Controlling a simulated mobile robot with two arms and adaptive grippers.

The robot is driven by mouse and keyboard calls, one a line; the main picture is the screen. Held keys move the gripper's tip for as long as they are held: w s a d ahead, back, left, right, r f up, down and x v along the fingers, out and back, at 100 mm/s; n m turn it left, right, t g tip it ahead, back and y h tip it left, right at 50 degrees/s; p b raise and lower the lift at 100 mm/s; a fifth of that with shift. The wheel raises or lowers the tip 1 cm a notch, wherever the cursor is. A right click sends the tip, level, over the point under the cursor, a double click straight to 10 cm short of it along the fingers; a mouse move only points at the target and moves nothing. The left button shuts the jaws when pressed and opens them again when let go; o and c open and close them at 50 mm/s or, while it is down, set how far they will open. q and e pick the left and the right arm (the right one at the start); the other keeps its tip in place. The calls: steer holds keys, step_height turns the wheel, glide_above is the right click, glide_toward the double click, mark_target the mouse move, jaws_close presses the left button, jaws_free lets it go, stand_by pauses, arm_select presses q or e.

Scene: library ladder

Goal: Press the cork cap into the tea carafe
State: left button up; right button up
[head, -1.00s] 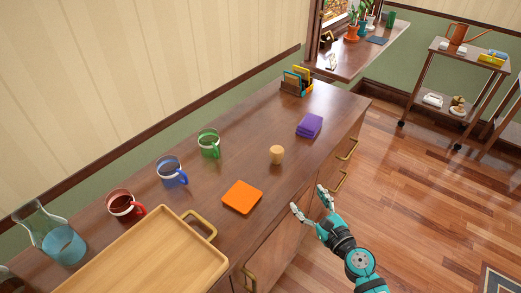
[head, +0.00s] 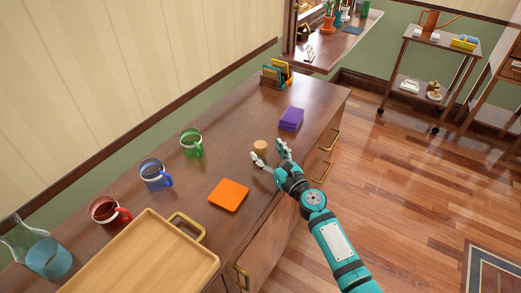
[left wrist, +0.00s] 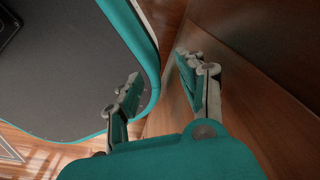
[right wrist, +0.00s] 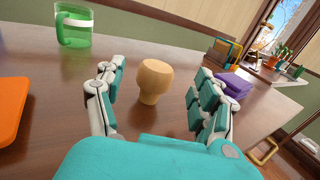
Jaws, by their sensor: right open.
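The cork cap (head: 261,147) stands on the wooden counter, wider at its top than at its lower part. In the right wrist view the cork cap (right wrist: 154,80) is ahead of and between the open fingers, not visibly touched. My right gripper (head: 271,156) is open and empty, low over the counter beside the cork. The tea carafe (head: 45,252) is clear glass with blue contents and stands at the counter's far left end in the head view; no cap shows in its mouth. My left gripper (left wrist: 160,88) shows only in the left wrist view, open and empty beside the cabinet front.
On the counter are an orange square (head: 229,195), a purple stack (head: 291,118), a green mug (head: 191,144), a blue mug (head: 154,174), a red mug (head: 107,211), a wooden tray (head: 140,262) and a letter holder (head: 275,74). Bare counter surrounds the cork.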

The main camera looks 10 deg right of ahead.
mark_target(260, 144)
steer(key=b+x, duration=0.1)
steer(key=x, duration=0.4)
steer(key=shift+s+a+f, duration=0.1)
steer(key=shift+f, duration=0.05)
steer(key=shift+s, duration=0.1)
steer(key=c, duration=1.1)
